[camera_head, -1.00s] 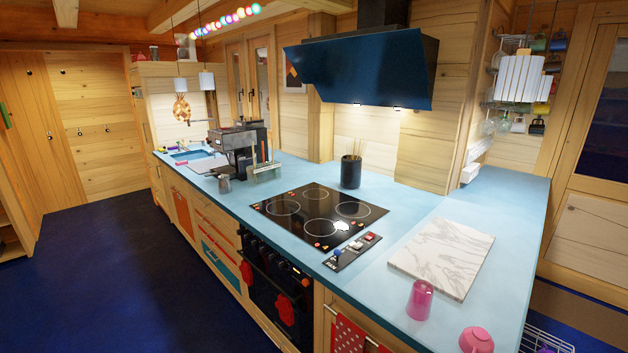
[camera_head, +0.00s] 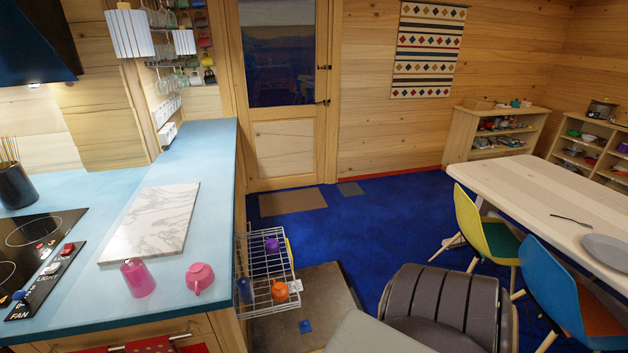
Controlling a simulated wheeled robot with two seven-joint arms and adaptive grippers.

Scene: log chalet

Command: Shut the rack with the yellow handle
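A white wire rack (camera_head: 268,298) stands pulled out from the end of the counter, at lower middle. It holds a purple cup (camera_head: 272,245), an orange cup (camera_head: 280,291) and a blue cup (camera_head: 245,290). A small yellow part (camera_head: 289,253), which looks like the handle, shows at the rack's far right edge. A dark flat panel (camera_head: 325,290), like a lowered appliance door, lies below the rack with a small blue piece (camera_head: 305,326) on it. Neither of my grippers is in view.
The blue counter (camera_head: 212,165) ends left of the rack, with a pink glass (camera_head: 137,278) and pink cup (camera_head: 200,278) near its edge. A dark grey ribbed chair-like piece (camera_head: 445,305) stands right of the panel. Blue floor (camera_head: 375,225) is clear beyond; a table (camera_head: 560,190) is right.

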